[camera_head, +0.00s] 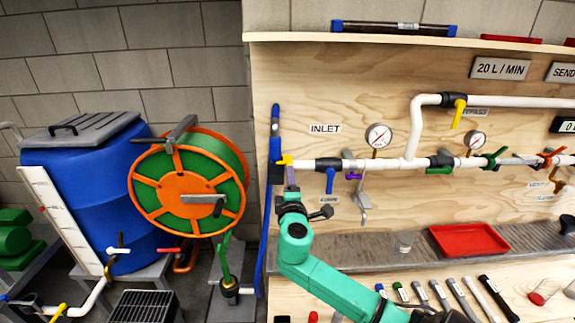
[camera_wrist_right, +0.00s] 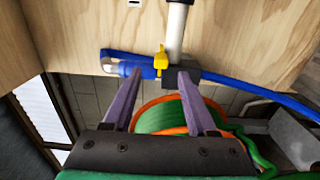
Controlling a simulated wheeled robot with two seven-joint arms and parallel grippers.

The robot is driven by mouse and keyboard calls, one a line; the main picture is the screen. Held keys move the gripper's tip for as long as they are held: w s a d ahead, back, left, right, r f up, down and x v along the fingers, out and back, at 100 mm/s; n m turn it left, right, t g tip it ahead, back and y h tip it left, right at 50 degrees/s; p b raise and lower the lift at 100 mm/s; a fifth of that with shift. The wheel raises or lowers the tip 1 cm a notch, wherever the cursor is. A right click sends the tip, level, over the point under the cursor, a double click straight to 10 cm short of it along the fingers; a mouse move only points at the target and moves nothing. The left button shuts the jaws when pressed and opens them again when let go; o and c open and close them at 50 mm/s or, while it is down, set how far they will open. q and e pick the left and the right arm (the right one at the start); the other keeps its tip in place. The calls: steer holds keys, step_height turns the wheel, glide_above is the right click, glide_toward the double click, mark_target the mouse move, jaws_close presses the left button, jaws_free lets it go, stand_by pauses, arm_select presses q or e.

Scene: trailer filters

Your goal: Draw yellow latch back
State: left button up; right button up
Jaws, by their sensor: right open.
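The yellow latch (camera_head: 285,160) is at the left end of the white inlet pipe, by the blue hose. In the right wrist view the yellow latch (camera_wrist_right: 160,62) stands up on the dark coupling (camera_wrist_right: 181,78), where the blue hose fitting (camera_wrist_right: 137,70) meets the pipe. My right gripper (camera_head: 290,178) has purple fingers and is just below the latch in the head view. In the right wrist view its open fingers (camera_wrist_right: 160,84) point toward the latch, one on each side in the picture, with nothing between them. Contact with the latch cannot be seen. My left gripper is out of view.
The blue hose (camera_head: 273,130) hangs along the board's left edge. A blue valve handle (camera_head: 330,180) and a pressure gauge (camera_head: 378,136) are right of the latch. The orange and green hose reel (camera_head: 160,192) stands left, before a blue barrel (camera_head: 75,200). A red tray (camera_head: 470,240) lies on the shelf.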

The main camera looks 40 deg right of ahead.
mark_target(284, 163)
steer(key=p+x, duration=0.1)
steer(key=x, duration=0.6)
steer(key=shift+d, duration=0.1)
steer(key=shift+f, duration=0.1)
jaws_close()
stand_by(1.0)
